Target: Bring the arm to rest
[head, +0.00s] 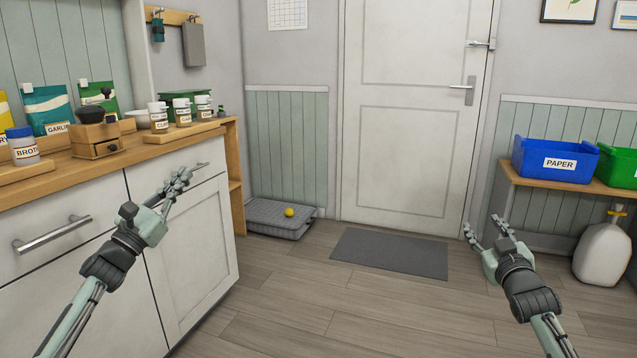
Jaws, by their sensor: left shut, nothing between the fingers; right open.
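My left gripper (188,172) is in front of the white cabinet, just below the wooden counter's edge. Its fingers are together with nothing between them. My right gripper (485,228) is at the right, above the floor and in front of the door area. Its fingers are spread and empty. Both arms come in from the bottom of the view.
The wooden counter (75,168) at left carries labelled jars, bags and a grinder (95,135). A grey pet bed (272,222) with a yellow ball (289,212) lies by the wall. Blue (553,160) and green bins sit on a right shelf.

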